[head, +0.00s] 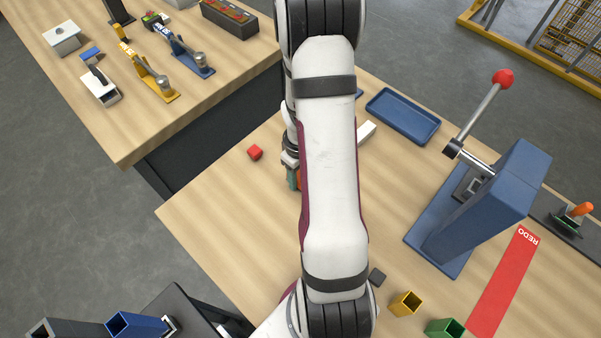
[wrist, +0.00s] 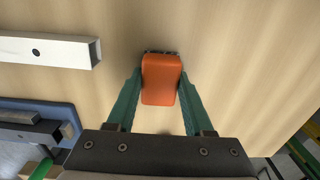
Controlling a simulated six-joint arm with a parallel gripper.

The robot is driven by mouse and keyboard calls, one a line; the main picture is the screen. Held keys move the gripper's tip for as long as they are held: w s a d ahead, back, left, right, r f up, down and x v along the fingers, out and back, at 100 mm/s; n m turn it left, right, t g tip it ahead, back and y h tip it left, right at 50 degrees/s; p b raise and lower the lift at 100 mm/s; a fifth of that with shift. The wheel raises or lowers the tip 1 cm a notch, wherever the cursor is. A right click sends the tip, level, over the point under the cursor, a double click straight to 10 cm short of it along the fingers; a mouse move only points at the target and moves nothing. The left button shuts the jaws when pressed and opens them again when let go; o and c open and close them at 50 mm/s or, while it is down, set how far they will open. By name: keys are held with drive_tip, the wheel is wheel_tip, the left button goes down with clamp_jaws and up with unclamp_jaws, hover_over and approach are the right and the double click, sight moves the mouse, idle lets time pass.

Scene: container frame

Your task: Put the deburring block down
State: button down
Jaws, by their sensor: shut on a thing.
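The deburring block (wrist: 161,80) is an orange, round-cornered block with a dark strip along its far end in the wrist view. My gripper (wrist: 160,85) has its two green fingers closed on the sides of the block. The wooden tabletop lies beneath it; I cannot tell whether the block touches the wood or hangs just above it. In the head view my gripper (head: 292,179) is mostly hidden behind my arm, and only a sliver of orange shows beside a green finger.
A blue lever press (head: 490,205) and red REDO strip (head: 503,280) are right.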

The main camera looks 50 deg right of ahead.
drive_tip(key=shift+c, duration=1.4)
unclamp_jaws()
wheel_tip(320, 180, up, 12)
drive_tip(key=s+a+r+m, duration=0.15)
drive_tip(key=a+r, duration=0.25)
drive_tip(key=a, duration=0.4)
drive_tip(key=s+a+r+m, duration=0.1)
drive_tip(key=s+a+r, duration=0.15)
drive_tip(key=a, duration=0.45)
drive_tip(key=s+a+r+m+y, duration=0.1)
drive_tip(key=s+a+r+m, duration=0.1)
drive_tip(key=s+a, duration=0.5)
drive_tip(key=shift+s+a+r+m+y, duration=0.2)
drive_tip(key=shift+a+r+m+y, duration=0.3)
drive_tip(key=shift+a, duration=0.45)
drive_tip(key=shift+o, duration=0.3)
drive_tip(key=shift+f, duration=0.1)
